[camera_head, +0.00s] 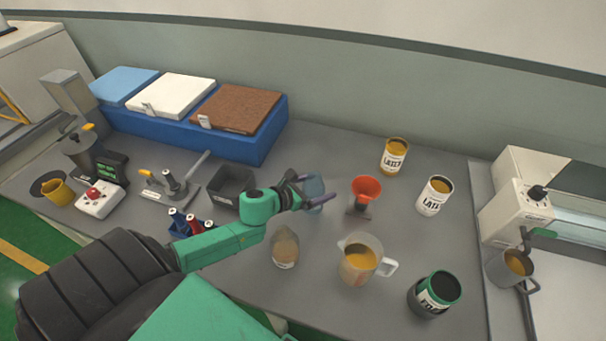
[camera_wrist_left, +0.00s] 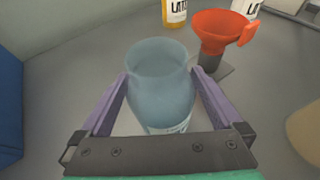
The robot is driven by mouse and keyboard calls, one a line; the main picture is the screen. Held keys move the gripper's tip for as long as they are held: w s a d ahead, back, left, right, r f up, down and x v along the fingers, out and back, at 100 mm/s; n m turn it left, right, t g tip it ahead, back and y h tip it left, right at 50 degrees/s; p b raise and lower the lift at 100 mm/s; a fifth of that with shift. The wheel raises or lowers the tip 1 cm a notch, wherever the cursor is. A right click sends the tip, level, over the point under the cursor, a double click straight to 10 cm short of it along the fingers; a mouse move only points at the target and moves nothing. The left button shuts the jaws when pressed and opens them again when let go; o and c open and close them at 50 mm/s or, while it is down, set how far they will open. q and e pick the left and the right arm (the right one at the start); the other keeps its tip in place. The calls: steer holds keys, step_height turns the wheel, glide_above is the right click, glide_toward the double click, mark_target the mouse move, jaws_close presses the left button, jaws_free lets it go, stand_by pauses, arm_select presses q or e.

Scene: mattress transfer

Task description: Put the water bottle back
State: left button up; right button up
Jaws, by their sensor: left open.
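The water bottle (camera_wrist_left: 160,90) is a translucent blue-grey vessel with a wide open top and a pale label low on its side. In the head view it stands on the grey bench (camera_head: 315,187), partly hidden by my left gripper. My left gripper (camera_head: 318,190) is around it, with one purple finger on each side. In the left wrist view the fingers (camera_wrist_left: 160,78) are open, and a narrow gap shows at least on the left side. I cannot tell whether the right finger touches it. My right gripper is not in view.
An orange funnel (camera_head: 367,189) on a stand is close to the right of the bottle. A jug (camera_head: 355,275), a brown bottle (camera_head: 285,250) and latex cans (camera_head: 434,196) stand nearby. A black bin (camera_head: 232,184) and a blue mattress rack (camera_head: 215,143) are to the left.

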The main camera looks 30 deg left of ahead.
arm_select(q)
steer(key=v, duration=1.1)
steer(key=shift+b, duration=0.45)
steer(key=shift+s, duration=0.1)
